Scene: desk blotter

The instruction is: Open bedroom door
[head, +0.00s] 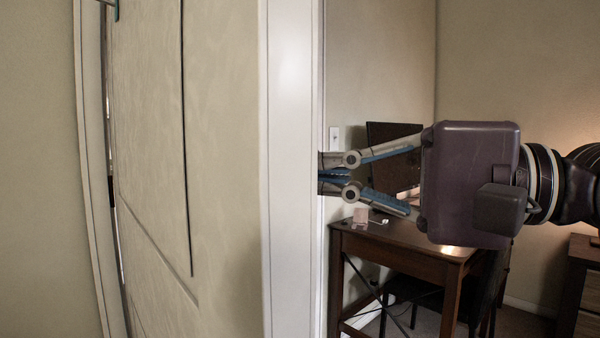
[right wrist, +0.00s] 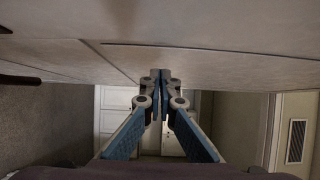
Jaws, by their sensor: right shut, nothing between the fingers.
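The door (head: 225,130) is a tall beige panel with dark groove lines, filling the left half of the head view. A white vertical edge (head: 290,170) borders it on the right; I cannot tell if this is the door's edge or frame. My right gripper (head: 333,173) is shut and empty, its fingertips beside the right side of this white edge. Whether they touch it is unclear. In the right wrist view, the shut fingertips (right wrist: 160,80) are close beneath a broad pale panel surface (right wrist: 220,60). No door handle shows clearly. My left gripper is not in view.
Right of the white edge, a room shows a dark wooden desk (head: 400,238) with a dark screen (head: 380,140), and a wooden dresser (head: 582,290). The right wrist view shows white doors (right wrist: 118,105), carpet (right wrist: 50,125) and a wall vent (right wrist: 296,141).

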